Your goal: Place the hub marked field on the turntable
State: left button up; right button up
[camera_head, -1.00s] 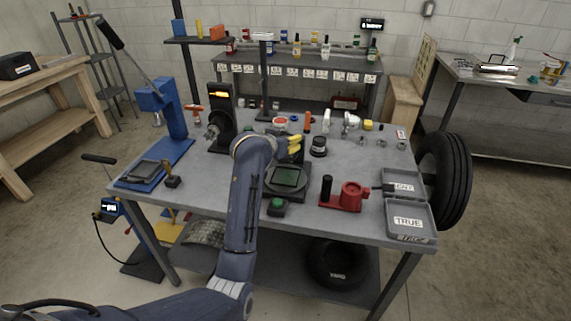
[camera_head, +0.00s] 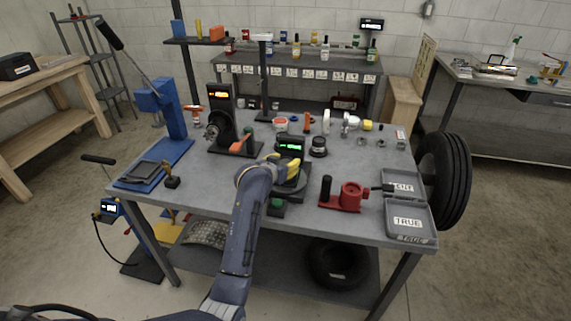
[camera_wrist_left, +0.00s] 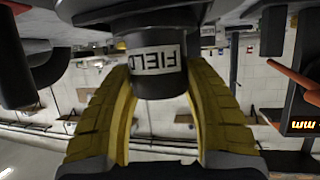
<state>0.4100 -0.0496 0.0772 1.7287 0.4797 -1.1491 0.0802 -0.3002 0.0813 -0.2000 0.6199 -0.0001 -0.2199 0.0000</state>
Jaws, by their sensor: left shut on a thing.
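The hub marked FIELD (camera_wrist_left: 153,68) is dark with a white label, upside down in the left wrist view. My left gripper (camera_wrist_left: 158,100) is shut on it, with a yellow finger on each side. In the head view my left gripper (camera_head: 288,168) is over the dark round turntable (camera_head: 297,192), in front of a black box with a green display (camera_head: 290,144). The hub is mostly hidden there by the gripper. A wide dark disc meets the hub at the top of the wrist view; whether the hub rests on the turntable I cannot tell. My right gripper is not in view.
A black cylinder with a pale band (camera_head: 319,147) stands close to the right of the display. A red fixture (camera_head: 350,196) and grey labelled trays (camera_head: 407,221) are farther right. A dark stand with an amber display (camera_head: 220,100) and a blue press (camera_head: 172,115) stand left.

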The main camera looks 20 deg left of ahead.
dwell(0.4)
pick_arm(q)
jog(key=o, duration=1.5)
jog(key=shift+f, duration=0.2)
jog(key=shift+o, duration=0.2)
jog(key=shift+r, duration=0.2)
jog(key=v, duration=1.2)
jog(key=shift+a, duration=0.1)
